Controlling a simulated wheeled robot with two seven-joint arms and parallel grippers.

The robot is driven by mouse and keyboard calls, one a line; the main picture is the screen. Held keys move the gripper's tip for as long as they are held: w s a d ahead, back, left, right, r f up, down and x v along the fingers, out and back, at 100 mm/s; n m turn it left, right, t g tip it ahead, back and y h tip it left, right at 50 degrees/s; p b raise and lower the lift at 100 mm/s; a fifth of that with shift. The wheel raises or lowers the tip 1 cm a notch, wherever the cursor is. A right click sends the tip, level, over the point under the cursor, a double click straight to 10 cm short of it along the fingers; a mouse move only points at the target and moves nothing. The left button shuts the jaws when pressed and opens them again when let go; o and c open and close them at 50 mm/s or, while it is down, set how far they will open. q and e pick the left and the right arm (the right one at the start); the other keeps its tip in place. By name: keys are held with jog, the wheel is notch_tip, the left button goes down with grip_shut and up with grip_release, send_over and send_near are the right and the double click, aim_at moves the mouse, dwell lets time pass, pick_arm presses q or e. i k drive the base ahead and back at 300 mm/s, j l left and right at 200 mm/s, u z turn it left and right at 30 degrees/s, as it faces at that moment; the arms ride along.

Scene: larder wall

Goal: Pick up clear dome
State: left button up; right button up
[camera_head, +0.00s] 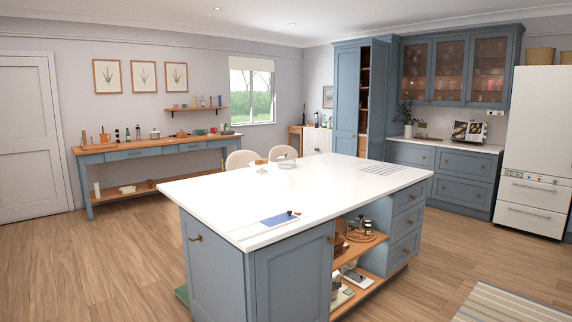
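A small clear, glass-like piece that looks like the clear dome (287,162) sits on the far part of the white island top (330,187). It is too small to make out its rim or handle. A small brown item on a stand (261,166) is just left of it. Neither of my grippers shows in the head view.
The blue island stands in the middle of the room, with open shelves (358,265) on its near right side. A blue item (280,219) lies near its front edge. Two pale chairs (241,159) stand behind it. Wooden floor (110,260) is clear on the left.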

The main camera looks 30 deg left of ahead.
aim_at(284, 162)
jog(key=i+j+u, duration=0.15)
jog(key=j, duration=0.2)
jog(key=i+j+u, duration=0.15)
jog(key=j, duration=0.2)
jog(key=i+j+u, duration=0.25)
jog(key=j+u, duration=0.25)
jog(key=i+j+u, duration=0.35)
jog(key=u, duration=0.15)
jog(key=i+j+u, duration=0.3)
jog(key=u, duration=0.15)
jog(key=i+j+u, duration=0.15)
jog(key=i+u, duration=0.15)
jog(key=i, duration=0.4)
jog(key=i+u, duration=0.3)
jog(key=i, duration=0.45)
jog(key=i+j+z, duration=0.15)
jog(key=i, duration=1.3)
jog(key=i+z, duration=0.1)
jog(key=i, duration=0.85)
jog(key=i+z, duration=0.1)
jog(key=i, duration=0.9)
jog(key=i+j+z, duration=0.1)
jog(key=i, duration=0.85)
jog(key=i+z, duration=0.85)
jog(key=i+j+z, duration=0.3)
jog(key=i+z, duration=0.15)
jog(key=i, duration=0.1)
